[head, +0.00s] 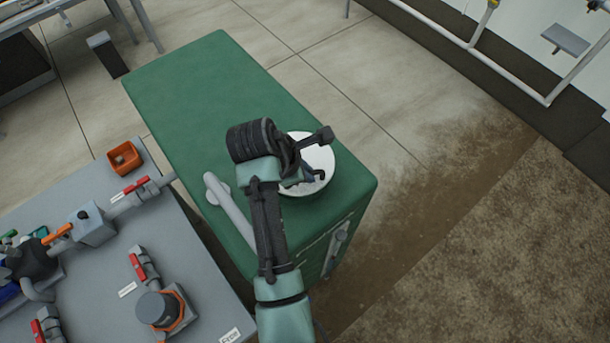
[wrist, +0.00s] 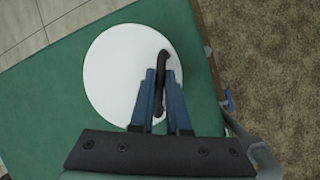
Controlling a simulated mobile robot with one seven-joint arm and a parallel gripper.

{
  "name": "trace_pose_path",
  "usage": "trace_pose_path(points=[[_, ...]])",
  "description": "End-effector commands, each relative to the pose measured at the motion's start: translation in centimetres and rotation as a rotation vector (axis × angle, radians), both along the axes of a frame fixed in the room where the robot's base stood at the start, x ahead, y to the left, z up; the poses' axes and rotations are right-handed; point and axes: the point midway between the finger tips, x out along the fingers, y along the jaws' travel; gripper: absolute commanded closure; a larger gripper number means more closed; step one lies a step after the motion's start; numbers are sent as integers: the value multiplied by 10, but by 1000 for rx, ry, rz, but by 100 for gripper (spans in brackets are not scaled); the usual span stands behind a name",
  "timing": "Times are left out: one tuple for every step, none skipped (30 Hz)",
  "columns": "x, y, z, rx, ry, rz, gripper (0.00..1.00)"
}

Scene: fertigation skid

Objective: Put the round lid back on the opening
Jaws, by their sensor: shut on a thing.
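The round lid (head: 319,160) is a white disc over the green tank top (head: 215,85), near its right end. In the wrist view the lid (wrist: 115,75) shows almost whole, with a dark bar handle (wrist: 163,58) near its right side. My gripper (head: 310,180) is above the lid. Its blue fingers (wrist: 162,76) are shut on the handle. The opening is not visible. I cannot tell whether the lid rests on the tank or hangs just above it.
A grey pipe (head: 228,208) rises from the tank top left of my arm. A grey skid table (head: 85,265) with red-handled valves and an orange box (head: 124,158) stands at left. The far part of the tank top is clear.

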Motion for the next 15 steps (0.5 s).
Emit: trace_pose_path(points=[[-1,0,-5,-1,3,1,100],[-1,0,-9,0,4,1,100],[-1,0,-15,0,4,1,100],[-1,0,-19,0,4,0,100],[-1,0,-23,-1,3,0,100],[-1,0,-28,0,3,0,100],[-1,0,-31,1,1,1,100],[-1,0,-33,1,1,1,100],[-1,0,-35,1,1,0,100],[0,0,-36,1,0,-1,100],[0,0,-36,0,-1,-1,100],[0,0,-36,0,-1,-1,100],[0,0,-36,0,-1,-1,100],[0,0,-36,0,-1,-1,100],[-1,0,-37,1,1,0,84]])
